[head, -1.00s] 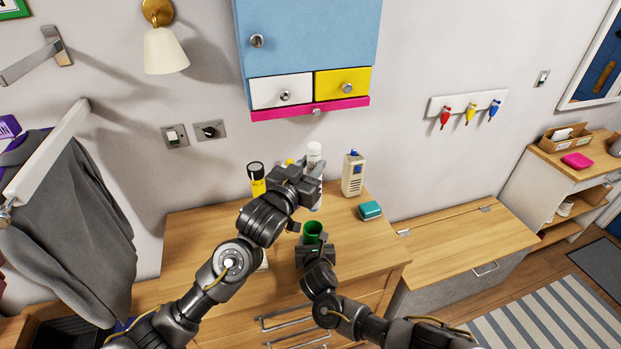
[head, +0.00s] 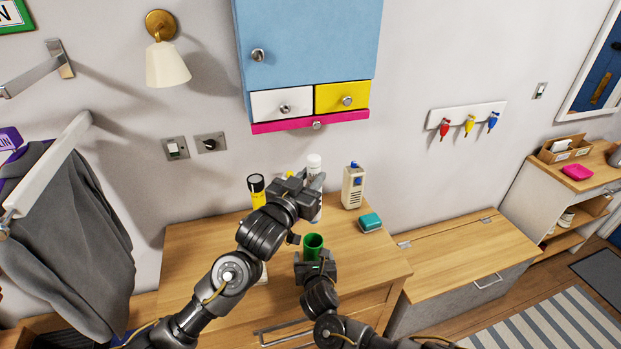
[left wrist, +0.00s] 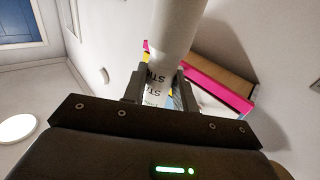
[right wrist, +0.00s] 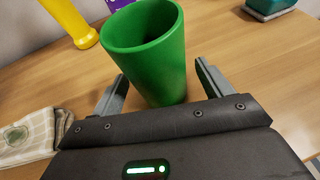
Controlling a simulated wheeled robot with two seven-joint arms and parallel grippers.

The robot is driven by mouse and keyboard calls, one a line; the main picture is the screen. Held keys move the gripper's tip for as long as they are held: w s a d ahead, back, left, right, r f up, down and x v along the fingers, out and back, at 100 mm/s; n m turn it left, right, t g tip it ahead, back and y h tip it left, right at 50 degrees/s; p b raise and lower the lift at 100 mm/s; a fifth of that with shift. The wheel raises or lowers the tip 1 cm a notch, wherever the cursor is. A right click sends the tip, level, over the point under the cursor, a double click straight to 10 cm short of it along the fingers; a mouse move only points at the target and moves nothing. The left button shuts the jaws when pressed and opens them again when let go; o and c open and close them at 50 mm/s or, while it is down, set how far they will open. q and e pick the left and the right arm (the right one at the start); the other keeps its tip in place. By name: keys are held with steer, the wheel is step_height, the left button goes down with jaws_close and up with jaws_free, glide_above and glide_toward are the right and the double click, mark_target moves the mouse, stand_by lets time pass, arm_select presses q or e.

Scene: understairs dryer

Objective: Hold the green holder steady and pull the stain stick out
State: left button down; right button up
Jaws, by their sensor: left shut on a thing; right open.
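The stain stick (left wrist: 172,35) is a white cylinder with black lettering. My left gripper (left wrist: 157,88) is shut on it, and the stick's white top (head: 314,160) shows above that gripper in the head view. The green holder (head: 313,246) is an open cup standing on the wooden dresser top, below and apart from the stick. In the right wrist view the holder (right wrist: 150,55) is upright, with no stick seen inside. My right gripper (right wrist: 160,85) is open, one finger on each side of the holder; I cannot tell if they touch it.
On the dresser top (head: 195,245) stand a yellow bottle with a black cap (head: 257,190), a beige device with a blue top (head: 353,187) and a teal box (head: 370,222). A folded cloth (right wrist: 28,135) lies beside the holder. The blue cabinet (head: 310,45) hangs above.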

mark_target(310, 161)
steer(key=v, duration=1)
steer(key=shift+s+r, duration=0.1)
arm_select(q)
step_height(310, 161, up, 5)
steer(key=p, duration=0.5)
arm_select(e)
steer(key=shift+s+d+r, duration=0.15)
steer(key=shift+s+r, duration=0.75)
steer(key=shift+s, duration=0.3)
arm_select(q)
steer(key=shift+s+r+p, duration=0.1)
steer(key=shift+r+p, duration=0.7)
steer(key=shift+r, duration=0.05)
steer(key=shift+f, duration=0.1)
arm_select(e)
steer(key=v, duration=0.6)
steer(key=shift+f, duration=0.3)
steer(key=shift+s, duration=0.15)
